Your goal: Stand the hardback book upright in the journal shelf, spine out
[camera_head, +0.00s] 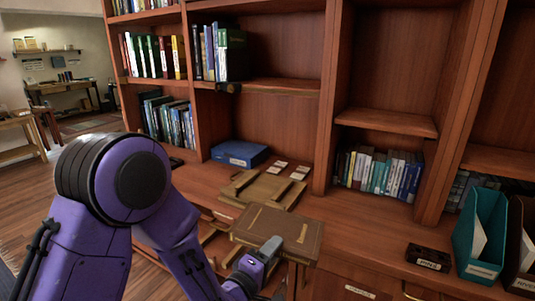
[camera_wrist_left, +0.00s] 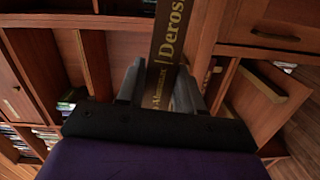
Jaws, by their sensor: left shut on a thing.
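The brown hardback book (camera_head: 278,228) is held by my left gripper (camera_head: 275,250) at the front of the wooden counter, its broad cover facing up. In the left wrist view, the dark spine (camera_wrist_left: 168,50) with gold lettering runs between the two fingers of the left gripper (camera_wrist_left: 158,88), which are shut on it. Shelf compartments stand behind the counter, one a low bay with a row of books (camera_head: 380,172). I cannot tell which one is the journal shelf. My right gripper is not in view.
A tan wooden piece (camera_head: 262,189) and a blue box (camera_head: 240,153) lie on the counter (camera_head: 355,232) behind the held book. Small cards lie beside them. A dark labelled block (camera_head: 428,257) and a teal file holder (camera_head: 480,235) stand at right. Open counter lies between.

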